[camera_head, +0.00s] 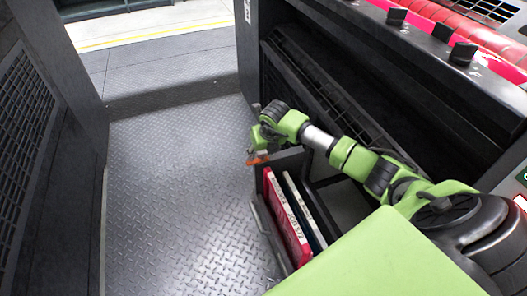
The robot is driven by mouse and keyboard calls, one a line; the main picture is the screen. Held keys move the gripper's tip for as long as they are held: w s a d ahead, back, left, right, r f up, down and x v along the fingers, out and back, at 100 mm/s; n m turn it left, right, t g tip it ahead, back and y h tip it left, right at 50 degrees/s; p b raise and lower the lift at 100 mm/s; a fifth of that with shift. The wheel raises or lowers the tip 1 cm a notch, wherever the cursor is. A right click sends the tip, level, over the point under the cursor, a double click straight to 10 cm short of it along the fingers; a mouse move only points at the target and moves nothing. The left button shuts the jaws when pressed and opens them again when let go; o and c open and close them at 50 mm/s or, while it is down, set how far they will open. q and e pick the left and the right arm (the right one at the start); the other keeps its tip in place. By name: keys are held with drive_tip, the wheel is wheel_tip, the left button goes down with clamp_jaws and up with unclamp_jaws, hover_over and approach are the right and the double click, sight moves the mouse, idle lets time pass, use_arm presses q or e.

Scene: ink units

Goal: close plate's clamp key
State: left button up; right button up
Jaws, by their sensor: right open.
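My right gripper (257,157) is at the end of the green and black arm that comes in from the right. It hangs in front of the dark machine, just above the left end of an open bin. Its orange tip part points down and left. It is open, and I see nothing in it. Several black key-like knobs stand along the machine's upper edge, one of them at the right (463,53). I cannot tell which, if any, is the plate's clamp key. The knobs are well apart from my gripper. My left gripper is not in view.
The open bin (261,176) holds a red binder (284,216) and a dark binder with a pale spine (304,210). A pink and red roller (477,30) lies behind the knobs. A dark cabinet (45,170) stands left. The metal floor (175,190) between is clear.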

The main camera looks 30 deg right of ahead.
drive_tip(key=c, duration=1.1)
